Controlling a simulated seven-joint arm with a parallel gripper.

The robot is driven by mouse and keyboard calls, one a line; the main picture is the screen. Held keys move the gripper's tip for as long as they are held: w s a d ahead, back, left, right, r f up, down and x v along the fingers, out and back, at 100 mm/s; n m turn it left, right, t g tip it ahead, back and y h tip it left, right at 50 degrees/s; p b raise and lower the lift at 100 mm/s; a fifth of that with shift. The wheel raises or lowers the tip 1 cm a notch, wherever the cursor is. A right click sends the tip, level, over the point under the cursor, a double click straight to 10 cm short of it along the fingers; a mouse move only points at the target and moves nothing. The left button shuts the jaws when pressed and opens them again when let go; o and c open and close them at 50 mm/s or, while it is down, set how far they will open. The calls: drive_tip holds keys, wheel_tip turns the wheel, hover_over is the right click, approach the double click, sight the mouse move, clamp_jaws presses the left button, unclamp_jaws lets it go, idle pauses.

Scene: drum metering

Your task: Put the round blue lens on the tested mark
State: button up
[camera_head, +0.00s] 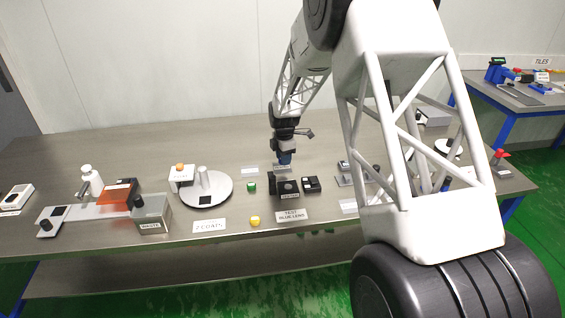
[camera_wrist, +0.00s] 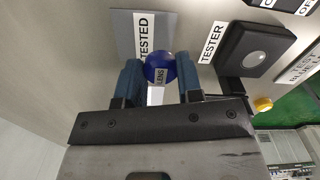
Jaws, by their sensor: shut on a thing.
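The round blue lens (camera_wrist: 157,66), with a white LENS tag, is between the two blue fingers of my gripper (camera_wrist: 158,74) in the wrist view. My gripper is shut on it. The tested mark (camera_wrist: 124,28) is a grey plate with a white TESTED label, just beyond the lens in that view. The lens overlaps the mark's near edge in the picture; I cannot tell whether they touch. In the head view my gripper (camera_head: 285,158) points down over the back of the tester, and the lens cannot be made out there.
The dark tester (camera_wrist: 257,50) with a round pale pad stands close to the right of the fingers in the wrist view. In the head view a yellow knob (camera_head: 255,221) and a small green block (camera_head: 252,187) lie nearby. A white round stand (camera_head: 220,187) is left.

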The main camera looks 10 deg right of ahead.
drive_tip(key=shift+w+f, duration=0.1)
drive_tip(key=shift+w, duration=0.9)
drive_tip(key=shift+f, duration=0.1)
drive_tip(key=shift+f, duration=1.65)
drive_tip(key=shift+f, duration=0.15)
drive_tip(key=o, duration=0.9)
drive_tip(key=shift+o, duration=0.2)
wheel_tip(320, 180, up, 12)
